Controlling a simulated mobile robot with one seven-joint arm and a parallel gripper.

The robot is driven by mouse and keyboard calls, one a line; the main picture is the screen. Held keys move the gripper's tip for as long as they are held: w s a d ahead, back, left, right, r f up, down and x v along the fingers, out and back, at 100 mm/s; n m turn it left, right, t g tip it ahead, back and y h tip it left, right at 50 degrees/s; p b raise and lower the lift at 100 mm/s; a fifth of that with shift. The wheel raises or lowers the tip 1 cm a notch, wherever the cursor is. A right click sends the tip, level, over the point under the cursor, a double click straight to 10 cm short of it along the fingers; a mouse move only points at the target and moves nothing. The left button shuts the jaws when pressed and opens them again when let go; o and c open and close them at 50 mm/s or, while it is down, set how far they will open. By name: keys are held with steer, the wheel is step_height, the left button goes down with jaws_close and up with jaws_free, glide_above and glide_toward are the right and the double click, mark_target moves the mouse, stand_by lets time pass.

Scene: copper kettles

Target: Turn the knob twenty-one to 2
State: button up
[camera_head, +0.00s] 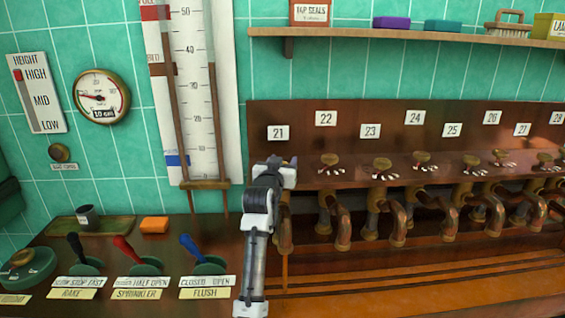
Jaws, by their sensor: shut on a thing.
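The label plate 21 (279,132) is at the left end of the brown wooden tap board (360,115). My gripper (284,164) is at the spot below that plate, where knob twenty-one sits in line with the other knobs. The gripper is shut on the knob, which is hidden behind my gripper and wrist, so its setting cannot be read. A copper spout (285,235) shows just right of my forearm, below the gripper. The neighbouring brass knob 22 (329,160) stands to the right with small white marks in front of it.
More knobs and copper spouts run to the right, close beside my gripper. Black (74,245), red (123,245) and blue (190,247) levers stand at lower left. A tall gauge (195,90) is on the wall behind. A shelf (400,36) hangs above.

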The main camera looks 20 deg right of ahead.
steer(key=o, duration=1)
steer(key=shift+s, duration=0.1)
steer(key=b+v, duration=0.4)
steer(key=v, duration=0.9)
steer(key=shift+s+a+b, duration=0.2)
steer(key=shift+s+b, duration=0.1)
steer(key=shift+b, duration=0.05)
